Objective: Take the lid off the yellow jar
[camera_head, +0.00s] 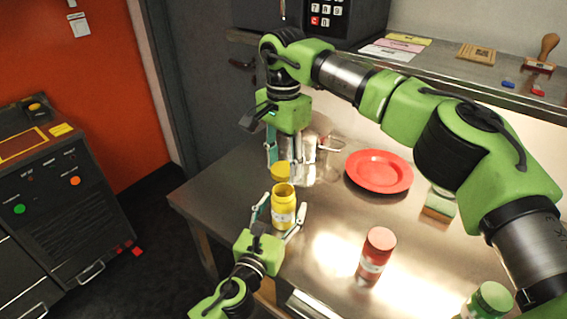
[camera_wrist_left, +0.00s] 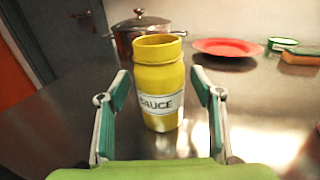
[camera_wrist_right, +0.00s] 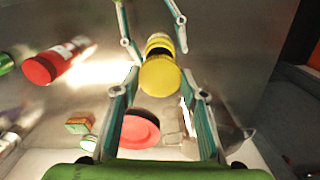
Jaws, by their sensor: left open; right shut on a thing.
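The yellow jar (camera_head: 284,211) stands upright on the steel table. Its mouth is open, as the left wrist view of the jar (camera_wrist_left: 160,80) also shows. The yellow lid (camera_head: 281,172) is off the jar, a little above and behind its mouth. My right gripper (camera_head: 280,163) is shut on the lid (camera_wrist_right: 160,76), with its fingers pointing down. My left gripper (camera_head: 283,213) is open, with one finger on each side of the jar; in the left wrist view gaps show between the fingers and the jar.
A steel pot (camera_wrist_left: 122,42) stands behind the jar. A red plate (camera_head: 379,170), a red-lidded jar (camera_head: 378,250), a sponge (camera_head: 438,208) and a green-lidded jar (camera_head: 490,299) are to the right. Bare table lies between the yellow and red-lidded jars.

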